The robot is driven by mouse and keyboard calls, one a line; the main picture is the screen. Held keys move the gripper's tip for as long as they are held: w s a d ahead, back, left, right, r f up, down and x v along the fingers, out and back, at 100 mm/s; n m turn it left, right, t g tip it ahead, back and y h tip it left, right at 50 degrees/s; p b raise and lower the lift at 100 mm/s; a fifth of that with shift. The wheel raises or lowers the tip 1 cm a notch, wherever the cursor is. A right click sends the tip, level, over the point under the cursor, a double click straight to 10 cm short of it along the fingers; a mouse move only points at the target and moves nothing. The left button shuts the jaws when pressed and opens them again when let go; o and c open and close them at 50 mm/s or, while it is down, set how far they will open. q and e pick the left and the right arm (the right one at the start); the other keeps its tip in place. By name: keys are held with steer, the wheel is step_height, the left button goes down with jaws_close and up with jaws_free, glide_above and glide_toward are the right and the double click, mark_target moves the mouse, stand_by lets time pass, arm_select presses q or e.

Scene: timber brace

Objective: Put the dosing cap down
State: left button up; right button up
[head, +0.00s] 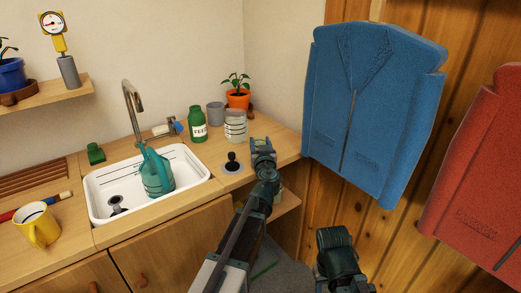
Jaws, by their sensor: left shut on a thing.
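My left gripper (262,146) is over the right end of the wooden counter, just right of a small black knobbed piece (232,158) on a pale round disc. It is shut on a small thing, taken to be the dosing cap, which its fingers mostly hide. I cannot make out the cap's shape or whether it touches the counter. The green feed bottle (197,125) stands upright behind, to the left. My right gripper (335,242) is low at the front, away from the counter; its fingers are not clear.
A striped clear jar (235,128), a grey cup (215,115) and a potted plant (238,98) stand at the back. The white sink (100,212) holds a teal watering can (157,173). Blue (370,100) and red (490,190) jackets hang at right.

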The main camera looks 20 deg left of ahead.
arm_select(q)
steer(key=shift+f, duration=0.2)
arm_select(e)
steer(key=shift+f, duration=0.2)
steer(key=shift+f, duration=0.1)
arm_select(q)
steer(key=shift+f, duration=0.2)
steer(key=o, duration=1.3)
steer(key=shift+o, duration=0.2)
steer(key=shift+r, duration=0.15)
steer(key=shift+s+d+r, duration=0.1)
steer(key=shift+s, duration=0.1)
steer(key=v, duration=1.1)
steer(key=shift+s, duration=0.3)
steer(key=shift+d, duration=0.1)
arm_select(e)
steer(key=shift+s+d, duration=0.1)
